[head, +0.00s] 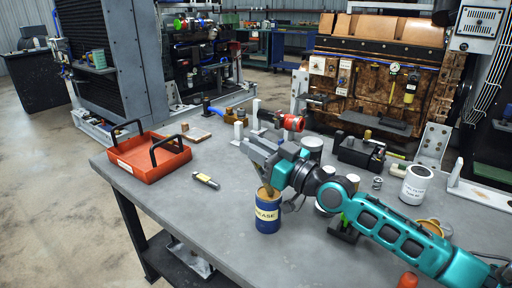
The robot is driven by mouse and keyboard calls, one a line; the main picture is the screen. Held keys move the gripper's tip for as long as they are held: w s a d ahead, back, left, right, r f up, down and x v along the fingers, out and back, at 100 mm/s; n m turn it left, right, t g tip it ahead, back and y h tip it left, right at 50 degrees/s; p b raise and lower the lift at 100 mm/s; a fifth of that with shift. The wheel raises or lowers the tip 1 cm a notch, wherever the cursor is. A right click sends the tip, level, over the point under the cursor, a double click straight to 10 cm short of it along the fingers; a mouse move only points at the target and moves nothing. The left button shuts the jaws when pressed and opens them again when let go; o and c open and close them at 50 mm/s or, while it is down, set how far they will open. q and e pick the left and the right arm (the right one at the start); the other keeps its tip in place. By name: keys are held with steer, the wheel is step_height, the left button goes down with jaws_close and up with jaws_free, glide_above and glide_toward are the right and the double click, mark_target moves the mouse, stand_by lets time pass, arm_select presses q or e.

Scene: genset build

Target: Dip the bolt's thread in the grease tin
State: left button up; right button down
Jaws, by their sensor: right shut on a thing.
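The blue grease tin (267,213) with a cream label reading "GREASE" stands upright near the front edge of the grey workbench (225,215). Brownish grease shows at its open top. My right gripper (262,170), on the teal arm from the right, is directly above the tin and tilted down towards its mouth. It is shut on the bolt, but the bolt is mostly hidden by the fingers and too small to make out. I cannot tell whether its thread touches the grease. My left gripper is out of view.
An orange tray (150,160) with black handles sits at the bench's left end. A red-ended part (292,122), black block (358,153) and white can (416,184) stand behind and right. The front left bench is clear.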

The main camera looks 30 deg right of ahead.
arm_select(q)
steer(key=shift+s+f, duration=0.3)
arm_select(e)
steer(key=shift+f, duration=0.25)
step_height(320, 180, up, 3)
steer(key=shift+f+p, duration=0.2)
steer(key=shift+p, duration=1.05)
step_height(320, 180, up, 3)
steer(key=p, duration=0.2)
steer(key=shift+p, duration=0.3)
steer(key=shift+r+p, duration=0.8)
steer(key=shift+p, duration=0.05)
steer(key=shift+r, duration=0.1)
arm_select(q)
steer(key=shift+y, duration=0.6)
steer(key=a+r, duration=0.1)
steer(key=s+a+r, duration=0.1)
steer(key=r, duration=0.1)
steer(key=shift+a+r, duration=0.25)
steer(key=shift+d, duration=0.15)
